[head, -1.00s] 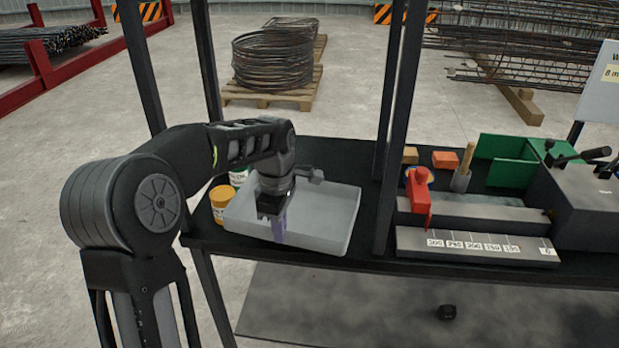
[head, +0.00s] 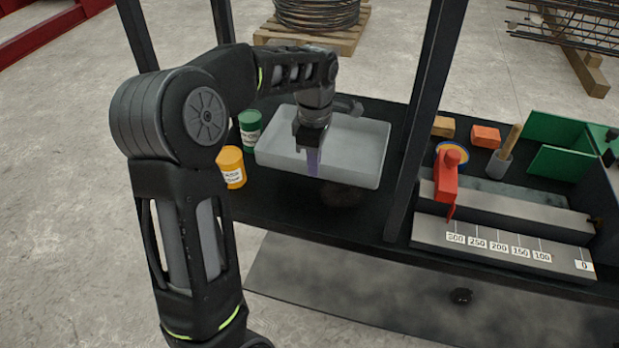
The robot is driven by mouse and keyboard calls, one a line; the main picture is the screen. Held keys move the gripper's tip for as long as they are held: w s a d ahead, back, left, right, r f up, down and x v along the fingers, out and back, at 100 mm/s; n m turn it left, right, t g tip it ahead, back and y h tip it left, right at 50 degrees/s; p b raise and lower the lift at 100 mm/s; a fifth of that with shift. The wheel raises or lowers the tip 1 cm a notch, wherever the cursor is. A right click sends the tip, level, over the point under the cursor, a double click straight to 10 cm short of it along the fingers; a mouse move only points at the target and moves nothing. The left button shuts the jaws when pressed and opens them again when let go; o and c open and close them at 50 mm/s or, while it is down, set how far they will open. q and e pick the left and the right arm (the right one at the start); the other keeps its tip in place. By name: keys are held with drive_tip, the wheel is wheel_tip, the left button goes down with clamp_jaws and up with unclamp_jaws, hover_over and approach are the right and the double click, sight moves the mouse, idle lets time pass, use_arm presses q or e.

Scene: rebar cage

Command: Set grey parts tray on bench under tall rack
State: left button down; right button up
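The grey parts tray (head: 362,165) is over the bench (head: 290,207) between the dark rack posts, at the left part of the bench. A dark shadow shows under its front edge, so it seems to be slightly above the bench top. My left gripper (head: 313,163) reaches down from above at the tray's front wall, with its purplish finger over that wall. It looks shut on the wall; the other finger is hidden. The tray looks empty and roughly level. My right gripper is not in view.
A yellow jar (head: 231,167) and a green jar (head: 250,129) stand left of the tray. A rack post (head: 425,120) rises close to its right. Beyond the post are a red stop (head: 447,182), a numbered scale (head: 505,246) and small blocks. Bench in front of the tray is clear.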

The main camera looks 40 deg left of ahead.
use_arm(q)
drive_tip(key=shift+f, duration=2.15)
drive_tip(key=shift+f+p, duration=0.1)
drive_tip(key=shift+p, duration=0.2)
drive_tip(key=shift+f+p, duration=0.3)
drive_tip(key=shift+f, duration=1.5)
drive_tip(key=shift+f, duration=0.15)
drive_tip(key=c, duration=1.7)
unclamp_jaws()
wheel_tip(320, 180, up, 12)
drive_tip(key=shift+r+b, duration=0.15)
drive_tip(key=shift+b, duration=0.5)
